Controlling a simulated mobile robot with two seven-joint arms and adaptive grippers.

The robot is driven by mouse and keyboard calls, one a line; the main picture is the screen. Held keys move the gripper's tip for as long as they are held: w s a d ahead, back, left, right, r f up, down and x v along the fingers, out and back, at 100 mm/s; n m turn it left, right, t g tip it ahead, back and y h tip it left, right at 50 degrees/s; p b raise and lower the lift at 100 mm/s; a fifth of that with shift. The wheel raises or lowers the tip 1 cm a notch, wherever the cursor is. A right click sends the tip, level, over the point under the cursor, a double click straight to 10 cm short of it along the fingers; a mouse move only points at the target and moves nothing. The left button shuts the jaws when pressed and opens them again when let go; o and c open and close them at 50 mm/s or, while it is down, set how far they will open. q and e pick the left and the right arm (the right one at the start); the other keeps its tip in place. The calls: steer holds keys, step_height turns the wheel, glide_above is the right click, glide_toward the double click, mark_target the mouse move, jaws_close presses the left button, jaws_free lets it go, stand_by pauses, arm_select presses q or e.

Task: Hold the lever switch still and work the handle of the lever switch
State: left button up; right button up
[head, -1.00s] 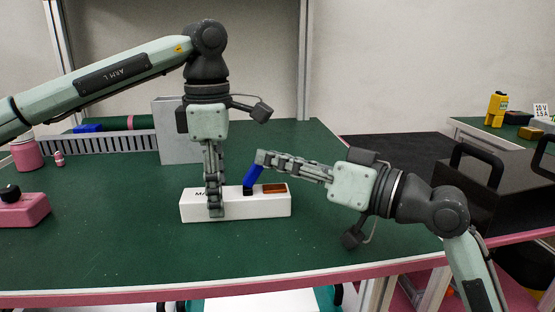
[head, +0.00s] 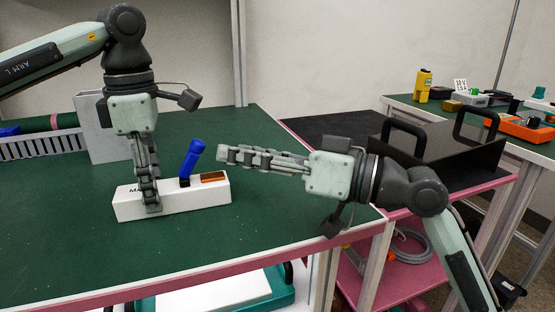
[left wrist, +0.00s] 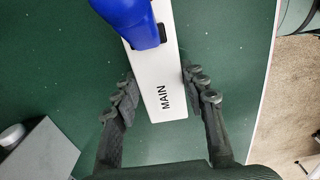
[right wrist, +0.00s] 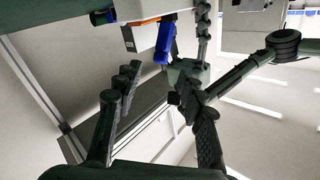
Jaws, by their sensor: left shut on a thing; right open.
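The lever switch (head: 200,198) is a long white box on the green table, with a copper-coloured patch on its top right end. Its blue handle (head: 191,160) leans up to the right. My left gripper (head: 152,208) points down and is shut across the box's left part. In the left wrist view the fingers (left wrist: 158,92) flank the white box (left wrist: 160,95) beside the word MAIN, and the blue handle (left wrist: 133,20) is beyond. My right gripper (head: 224,154) is open and empty, just right of the handle and apart from it. The blue handle also shows in the right wrist view (right wrist: 163,44).
A grey panel (head: 100,128) stands behind my left gripper, beside a grey slotted rail (head: 40,144). The table's pink front edge (head: 200,280) is near. A black case with handles (head: 450,145) sits to the right. The green tabletop in front of the switch is clear.

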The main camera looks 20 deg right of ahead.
mark_target(191, 159)
steer(key=v, duration=0.6)
steer(key=shift+s, duration=0.15)
steer(key=c, duration=0.4)
steer(key=shift+w, duration=0.4)
steer(key=shift+c, duration=1)
steer(key=w+a+n+g, duration=0.1)
steer(key=w+n+g, duration=0.1)
steer(key=w+a+r+n+g, duration=0.1)
steer(key=w+n+g, duration=0.1)
steer(key=w+a+r+n+g, duration=0.1)
steer(key=w+n+g, duration=0.1)
steer(key=w+g, duration=0.1)
steer(key=shift+w+a+r, duration=0.1)
steer(key=shift+a+r, duration=0.15)
steer(key=shift+a, duration=0.15)
jaws_close()
step_height(191, 159, up, 6)
steer(key=w+d+n+g+h, duration=0.1)
steer(key=w+n+g+h, duration=0.1)
steer(key=n+g, duration=0.2)
steer(key=shift+n, duration=0.3)
steer(key=x, duration=0.9)
steer(key=shift+s+a+f, duration=0.25)
steer(key=shift+s, duration=0.05)
